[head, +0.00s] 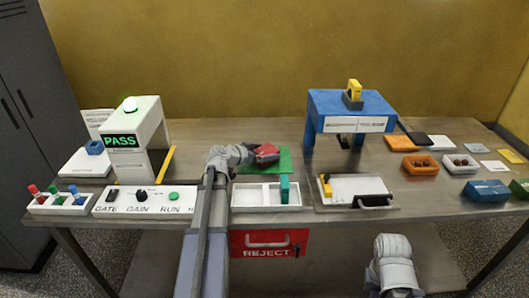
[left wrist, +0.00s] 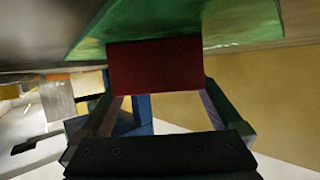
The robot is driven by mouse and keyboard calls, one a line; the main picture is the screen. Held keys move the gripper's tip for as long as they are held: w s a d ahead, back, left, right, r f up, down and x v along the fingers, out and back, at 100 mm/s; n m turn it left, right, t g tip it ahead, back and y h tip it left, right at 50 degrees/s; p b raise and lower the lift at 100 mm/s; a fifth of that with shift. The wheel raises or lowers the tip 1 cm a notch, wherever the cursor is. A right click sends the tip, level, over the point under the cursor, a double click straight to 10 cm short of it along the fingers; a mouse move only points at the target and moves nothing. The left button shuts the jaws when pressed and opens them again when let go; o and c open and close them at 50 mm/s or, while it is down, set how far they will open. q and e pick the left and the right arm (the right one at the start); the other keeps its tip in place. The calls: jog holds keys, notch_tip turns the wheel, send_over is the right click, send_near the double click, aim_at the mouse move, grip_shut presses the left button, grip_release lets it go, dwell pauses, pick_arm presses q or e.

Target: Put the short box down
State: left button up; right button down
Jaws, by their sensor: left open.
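A small red box (head: 267,151) is on the green mat (head: 284,158) at the middle of the table. In the left wrist view the same box (left wrist: 155,66) appears dark red and touches or nearly touches the green mat (left wrist: 180,22). My left gripper (head: 259,155) reaches in from the left at the box. In the left wrist view its two fingers (left wrist: 160,98) stand apart on either side of the box, open. Whether a finger still brushes the box, I cannot tell. Only a grey part of my right arm shows at the bottom; its gripper is out of sight.
A white divided tray (head: 250,197) with a teal piece stands in front of the mat. The PASS machine (head: 148,165) is left, the blue stand (head: 318,108) right. Orange (head: 420,166), white (head: 460,164) and blue (head: 486,191) boxes sit far right. A red REJECT drawer (head: 268,243) is below.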

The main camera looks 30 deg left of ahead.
pick_arm(q)
jog(key=p+v, duration=0.4)
jog(key=v, duration=0.6)
jog(key=shift+s+r, duration=0.2)
jog(key=shift+r, duration=0.1)
jog(key=shift+s+a+r, duration=0.2)
jog(key=shift+s, duration=0.5)
